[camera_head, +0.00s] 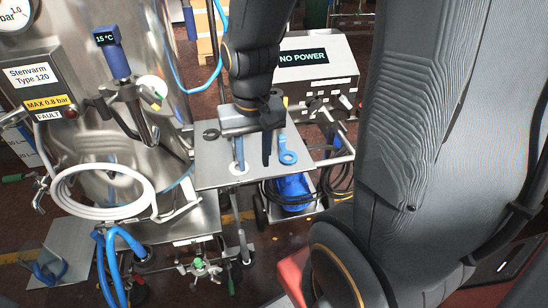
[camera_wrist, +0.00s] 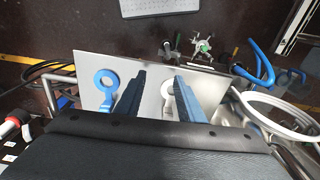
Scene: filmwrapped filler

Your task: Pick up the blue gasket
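The blue gasket (camera_head: 287,157), a flat ring with a short tab, lies on a grey metal plate (camera_head: 212,172), right of my gripper (camera_head: 253,166). My gripper points down over the plate with its two fingers apart and nothing between them. In the wrist view the blue gasket (camera_wrist: 106,92) is left of both fingers, outside the gap of my gripper (camera_wrist: 160,75). A similar white gasket (camera_wrist: 168,86) lies beside it, partly hidden by the right finger. In the head view the white gasket (camera_head: 238,169) is at the left finger's tip.
A steel tank (camera_head: 60,130) with a coiled white hose (camera_head: 75,202) stands left. A box reading "NO POWER" (camera_head: 318,70) stands behind. A blue object (camera_head: 292,190) and dark cables sit below the plate.

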